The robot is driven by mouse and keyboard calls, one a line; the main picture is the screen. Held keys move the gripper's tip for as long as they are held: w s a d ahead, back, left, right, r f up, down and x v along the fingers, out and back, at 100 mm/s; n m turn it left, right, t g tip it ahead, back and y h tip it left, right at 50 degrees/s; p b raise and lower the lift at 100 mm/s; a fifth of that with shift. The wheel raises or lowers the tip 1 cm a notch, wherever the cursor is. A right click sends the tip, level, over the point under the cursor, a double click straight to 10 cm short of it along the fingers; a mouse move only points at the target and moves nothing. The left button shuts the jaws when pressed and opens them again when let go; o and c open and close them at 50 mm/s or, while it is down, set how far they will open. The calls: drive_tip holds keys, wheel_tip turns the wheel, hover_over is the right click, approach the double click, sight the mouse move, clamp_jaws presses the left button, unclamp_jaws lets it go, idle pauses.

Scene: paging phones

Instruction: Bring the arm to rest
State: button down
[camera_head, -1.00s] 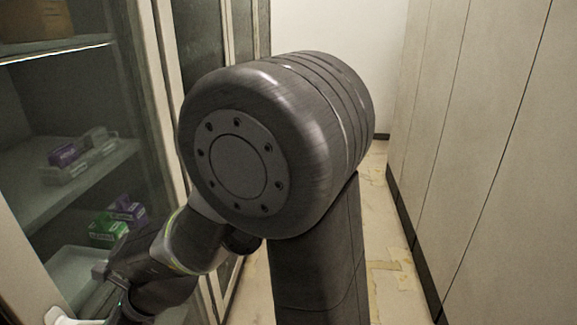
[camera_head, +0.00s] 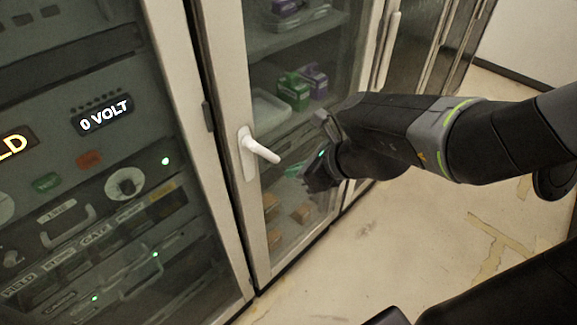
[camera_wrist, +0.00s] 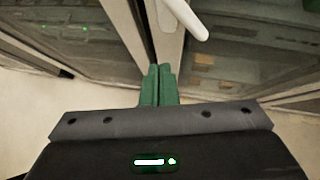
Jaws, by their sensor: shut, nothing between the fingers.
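My arm (camera_head: 390,130) reaches in from the right in the head view. My gripper (camera_head: 297,172) is at its end, in front of the glass cabinet door and a little right of and below the white door handle (camera_head: 258,150). In the wrist view the two green fingers of my gripper (camera_wrist: 159,72) lie side by side with nothing held between them. The white handle (camera_wrist: 187,18) is just above the fingertips there. I cannot tell from the pictures how far the fingers are from the door.
A cabinet of dials and lit panels, with a "0 VOLT" display (camera_head: 103,114), stands at the left. Behind the glass, green boxes (camera_head: 293,92) and purple boxes (camera_head: 315,80) sit on shelves. Bare stained floor (camera_head: 370,245) lies open at the lower right.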

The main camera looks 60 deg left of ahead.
drive_tip(key=d+r, duration=0.1)
drive_tip(key=d, duration=0.1)
drive_tip(key=d+r, duration=0.1)
drive_tip(key=r, duration=0.1)
drive_tip(key=shift+w+d, duration=0.2)
drive_tip(key=shift+d, duration=0.15)
